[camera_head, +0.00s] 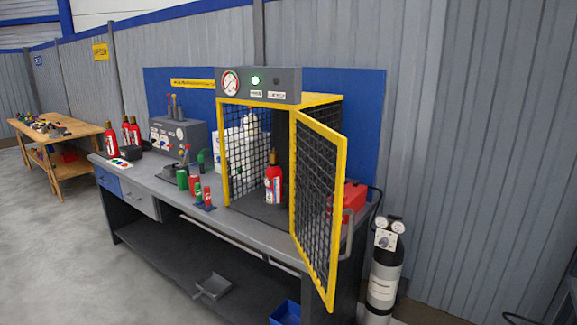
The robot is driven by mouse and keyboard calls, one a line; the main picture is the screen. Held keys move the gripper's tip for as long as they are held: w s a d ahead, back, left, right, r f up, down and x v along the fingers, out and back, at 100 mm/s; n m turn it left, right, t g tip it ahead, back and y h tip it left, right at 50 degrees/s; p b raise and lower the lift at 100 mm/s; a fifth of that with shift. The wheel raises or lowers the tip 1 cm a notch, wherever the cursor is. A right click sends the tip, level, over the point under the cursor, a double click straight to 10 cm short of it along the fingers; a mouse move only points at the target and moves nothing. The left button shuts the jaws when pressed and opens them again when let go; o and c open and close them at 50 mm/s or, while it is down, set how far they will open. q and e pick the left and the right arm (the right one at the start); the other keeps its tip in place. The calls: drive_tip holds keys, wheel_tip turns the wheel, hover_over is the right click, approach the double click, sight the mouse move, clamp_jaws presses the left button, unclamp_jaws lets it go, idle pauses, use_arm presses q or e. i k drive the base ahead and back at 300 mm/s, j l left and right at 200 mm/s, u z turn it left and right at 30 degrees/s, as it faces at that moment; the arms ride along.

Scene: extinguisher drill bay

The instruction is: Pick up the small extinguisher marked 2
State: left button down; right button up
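Several small red extinguishers are in view, and I cannot read a number on any of them. One extinguisher (273,186) stands upright inside a yellow-framed mesh cage (318,99) on the workbench. The cage's mesh door (318,200) is swung open toward me on the right. A red extinguisher (110,141) stands at the bench's left end, with a second (126,132) and a third (135,134) just right of it. Neither of my grippers is in view.
A red box (352,196) sits behind the door. A gas cylinder (384,275) stands right of the bench. Floor at left is clear.

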sight(273, 179)
drive_tip(key=i+l+u, duration=0.2)
drive_tip(key=l+u, duration=0.2)
drive_tip(key=l, duration=0.7)
drive_tip(key=l+u, duration=0.4)
drive_tip(key=l, duration=0.65)
drive_tip(key=i+j+z, duration=0.15)
drive_tip(key=z, duration=0.5)
drive_tip(key=i+j+z, duration=0.15)
drive_tip(key=j, duration=0.2)
drive_tip(key=i+j+z, duration=0.15)
drive_tip(key=j, duration=0.2)
drive_tip(key=i+j+z, duration=0.15)
drive_tip(key=j, duration=0.25)
drive_tip(key=i+j+z, duration=0.15)
drive_tip(key=j, duration=0.25)
drive_tip(key=i+j+z, duration=0.15)
drive_tip(key=j, duration=0.3)
